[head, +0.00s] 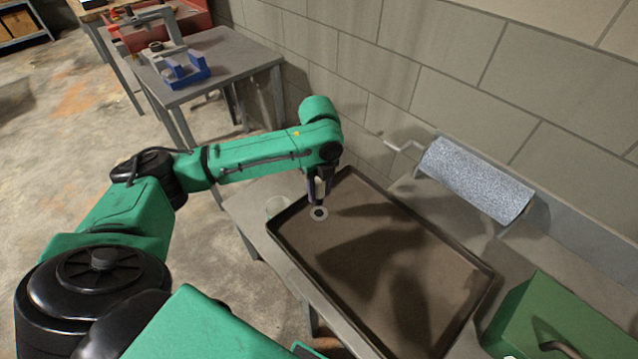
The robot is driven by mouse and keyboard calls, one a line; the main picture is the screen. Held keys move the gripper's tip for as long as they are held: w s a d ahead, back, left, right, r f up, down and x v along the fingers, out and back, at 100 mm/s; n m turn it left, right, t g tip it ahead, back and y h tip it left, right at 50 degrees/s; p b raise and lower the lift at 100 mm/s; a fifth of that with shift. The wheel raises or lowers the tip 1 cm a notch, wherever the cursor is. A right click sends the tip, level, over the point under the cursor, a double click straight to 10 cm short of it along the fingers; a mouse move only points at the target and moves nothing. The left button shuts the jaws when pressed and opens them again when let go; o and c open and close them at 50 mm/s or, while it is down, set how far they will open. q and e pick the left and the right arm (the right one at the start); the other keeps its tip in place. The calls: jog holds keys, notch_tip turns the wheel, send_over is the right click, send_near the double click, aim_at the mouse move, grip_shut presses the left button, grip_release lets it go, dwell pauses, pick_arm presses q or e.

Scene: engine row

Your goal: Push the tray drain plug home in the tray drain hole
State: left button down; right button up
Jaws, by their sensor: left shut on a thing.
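The dark metal tray (400,262) lies on the grey bench, with a raised rim around it. The tray drain hole (319,214) is near its far left corner and shows as a pale ring with a dark centre. My left gripper (318,202) points down just above the ring's far side, its fingers close together. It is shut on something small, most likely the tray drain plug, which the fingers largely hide. I cannot tell whether the plug touches the hole or is in it. My right gripper is not in view.
A speckled paper roll (478,180) on a holder is behind the tray by the block wall. A green box (555,322) is at the lower right. Another table (225,62) with a blue holder (186,71) stands farther back.

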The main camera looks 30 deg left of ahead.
aim_at(319, 197)
pick_arm(q)
jog(key=shift+f+b, duration=0.45)
jog(key=shift+f, duration=1.1)
jog(key=shift+r+p, duration=0.1)
jog(key=shift+p, duration=0.45)
jog(key=shift+p, duration=0.5)
